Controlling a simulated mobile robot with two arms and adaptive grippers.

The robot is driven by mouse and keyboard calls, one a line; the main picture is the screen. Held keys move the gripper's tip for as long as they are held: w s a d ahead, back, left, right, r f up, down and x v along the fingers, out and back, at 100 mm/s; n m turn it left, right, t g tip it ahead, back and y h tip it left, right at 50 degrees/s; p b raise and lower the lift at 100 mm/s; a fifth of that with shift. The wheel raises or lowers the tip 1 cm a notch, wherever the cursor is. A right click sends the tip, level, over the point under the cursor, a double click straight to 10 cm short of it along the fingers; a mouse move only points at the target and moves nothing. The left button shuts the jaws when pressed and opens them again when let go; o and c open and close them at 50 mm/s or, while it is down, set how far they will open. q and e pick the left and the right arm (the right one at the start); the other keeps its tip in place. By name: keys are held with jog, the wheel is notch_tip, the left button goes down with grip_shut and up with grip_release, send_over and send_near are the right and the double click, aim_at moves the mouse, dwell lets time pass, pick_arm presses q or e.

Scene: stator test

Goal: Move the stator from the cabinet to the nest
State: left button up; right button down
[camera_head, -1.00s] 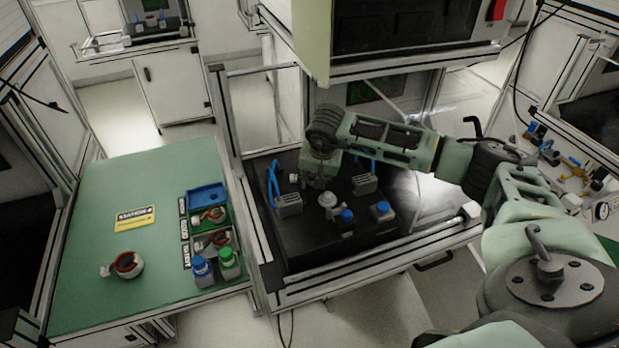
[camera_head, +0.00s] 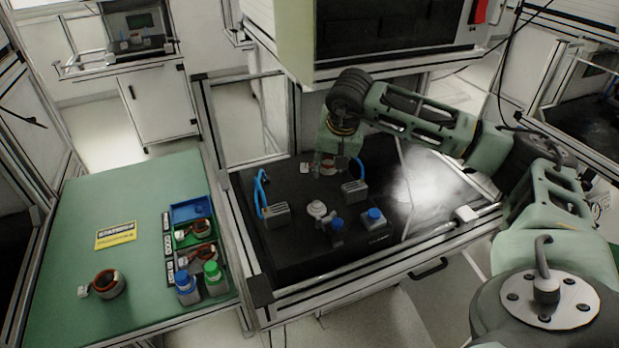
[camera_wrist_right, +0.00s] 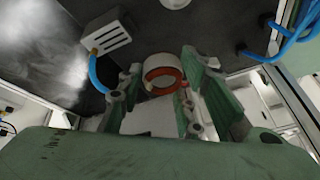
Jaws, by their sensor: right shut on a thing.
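My right gripper (camera_head: 330,162) is shut on a stator (camera_head: 327,168), a pale ring with copper windings, and holds it above the black bench plate. In the right wrist view the stator (camera_wrist_right: 165,80) sits between the fingertips (camera_wrist_right: 158,84), its round opening visible. On the plate, a round grey fixture (camera_head: 318,210), which may be the nest, stands nearer the camera than the gripper; I see nothing seated on it. Another stator (camera_head: 108,283) lies on the green table. My left gripper is not in view.
Two grey blocks with blue hoses (camera_head: 276,214) (camera_head: 354,192) flank the fixture, and blue-capped parts (camera_head: 374,217) stand in front. Bins with stators (camera_head: 194,233) and bottles (camera_head: 211,278) stand on the green table's (camera_head: 75,250) right side. A machine housing hangs above the bench.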

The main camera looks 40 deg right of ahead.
jog(key=s+d+r+b, duration=0.1)
jog(key=s+d+r, duration=0.2)
jog(key=s+d, duration=0.1)
jog(key=s+a+f+n+y, duration=0.2)
jog(key=a+n, duration=0.2)
jog(key=a, duration=1)
jog(key=s+a+f+n+y, duration=0.1)
jog(key=a+n, duration=0.4)
jog(key=a, duration=0.9)
jog(key=shift+s+a+f+y, duration=0.35)
jog(key=shift+s+f+y, duration=0.1)
jog(key=shift+s, duration=0.75)
